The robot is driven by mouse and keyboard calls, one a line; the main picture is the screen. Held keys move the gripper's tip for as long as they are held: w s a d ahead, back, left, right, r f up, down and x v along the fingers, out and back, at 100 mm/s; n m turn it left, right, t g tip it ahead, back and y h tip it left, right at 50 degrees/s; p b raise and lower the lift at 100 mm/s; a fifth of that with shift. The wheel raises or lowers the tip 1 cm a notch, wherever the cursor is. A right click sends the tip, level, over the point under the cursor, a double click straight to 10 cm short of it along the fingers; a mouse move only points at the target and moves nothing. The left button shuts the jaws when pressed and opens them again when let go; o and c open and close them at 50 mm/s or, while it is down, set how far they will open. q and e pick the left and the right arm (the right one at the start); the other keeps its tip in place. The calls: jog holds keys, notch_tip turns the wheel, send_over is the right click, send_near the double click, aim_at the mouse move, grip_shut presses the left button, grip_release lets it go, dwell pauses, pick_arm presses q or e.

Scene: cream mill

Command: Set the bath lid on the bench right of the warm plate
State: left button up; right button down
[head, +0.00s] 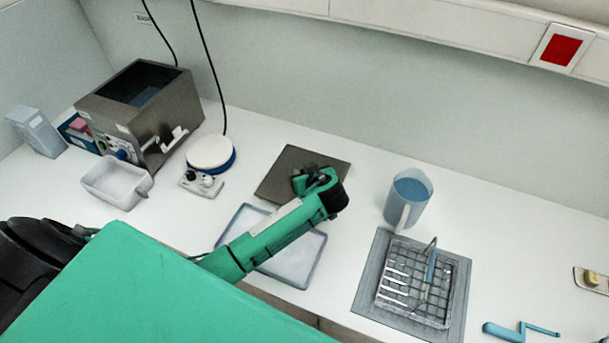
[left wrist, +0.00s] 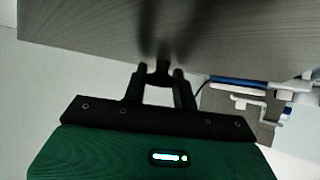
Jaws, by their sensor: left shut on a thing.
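The bath lid, a flat grey-brown square (head: 284,176), is over the bench to the right of the warm plate (head: 210,152), a round white top with a blue rim. My left gripper (head: 312,182) is above the lid and shut on its handle, which the fingers largely hide. In the left wrist view the lid (left wrist: 90,28) fills the top and the left gripper (left wrist: 160,75) meets it at the handle. I cannot tell whether the lid touches the bench. The steel bath (head: 150,115) stands open at the back left. My right gripper is not in view.
A shallow tray (head: 309,268) lies just in front of the lid, under my left arm. A blue jug (head: 407,196) and a wire rack (head: 425,285) on a grey mat stand to the right. A white tub (head: 115,183) sits before the bath. Some bench (head: 365,180) between lid and jug is clear.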

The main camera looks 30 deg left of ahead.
pick_arm(q)
jog(key=shift+f, duration=1.1)
jog(key=shift+f, duration=0.1)
jog(key=shift+f, duration=0.15)
jog(key=o, duration=0.9)
